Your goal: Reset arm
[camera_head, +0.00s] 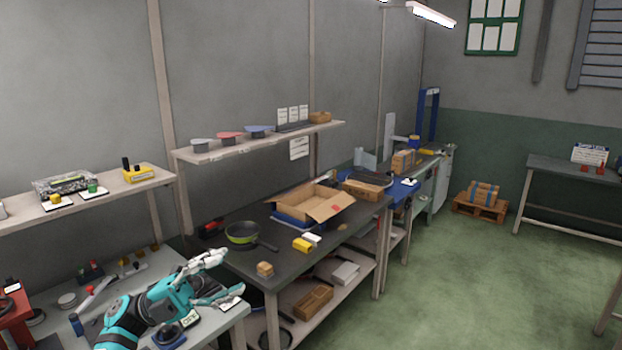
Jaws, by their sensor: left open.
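My left arm comes in from the bottom left over the near grey bench. My left gripper (222,276) is open and looks empty, above the bench's right end. A dark pan with a green rim (242,233) lies on the dark workbench (262,256) to the right of the gripper, apart from it, with its handle towards the lower right. My right gripper is not in view.
An open cardboard box (326,205) stands on the workbench. A small brown block (265,269) sits near its front edge, and a yellow item (302,245) lies farther right. A shelf (265,141) hangs above.

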